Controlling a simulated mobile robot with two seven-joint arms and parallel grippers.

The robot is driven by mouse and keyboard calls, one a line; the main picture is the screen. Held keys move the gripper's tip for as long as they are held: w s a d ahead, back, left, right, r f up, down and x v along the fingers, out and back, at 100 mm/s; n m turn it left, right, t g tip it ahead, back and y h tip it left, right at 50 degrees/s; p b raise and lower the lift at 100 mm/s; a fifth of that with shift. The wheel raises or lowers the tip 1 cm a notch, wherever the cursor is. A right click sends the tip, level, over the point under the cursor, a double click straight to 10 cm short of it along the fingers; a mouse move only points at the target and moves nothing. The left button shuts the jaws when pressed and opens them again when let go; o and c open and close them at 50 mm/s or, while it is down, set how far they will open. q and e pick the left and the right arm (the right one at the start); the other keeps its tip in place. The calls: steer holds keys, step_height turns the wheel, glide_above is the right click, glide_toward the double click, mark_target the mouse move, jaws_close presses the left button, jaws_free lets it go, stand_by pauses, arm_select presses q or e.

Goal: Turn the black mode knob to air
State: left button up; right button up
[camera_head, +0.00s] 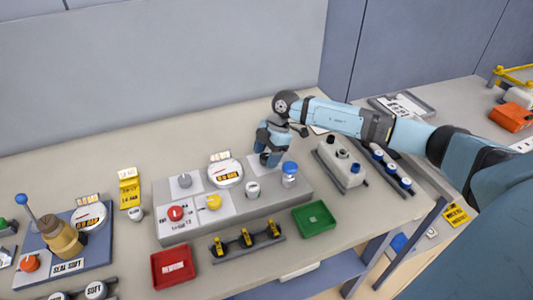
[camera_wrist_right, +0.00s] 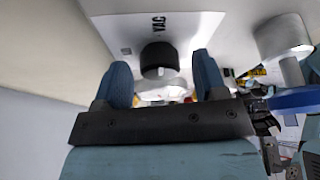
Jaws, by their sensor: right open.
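The black mode knob (camera_wrist_right: 160,58) shows in the right wrist view on a white plate marked VAC (camera_wrist_right: 160,24). Its front lies between the tips of my two blue fingers, with a gap on each side. My right gripper (camera_wrist_right: 162,75) is open and empty. In the head view my right gripper (camera_head: 266,160) points down at the back right of the grey panel (camera_head: 235,208) and hides the knob. I cannot read where the knob points, and no air label is legible. My left gripper is not in view.
A round gauge (camera_head: 225,172), yellow knob (camera_head: 213,202) and red knob (camera_head: 176,213) are to the left. A green tray (camera_head: 314,218) lies in front.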

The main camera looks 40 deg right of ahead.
steer(key=c, duration=0.9)
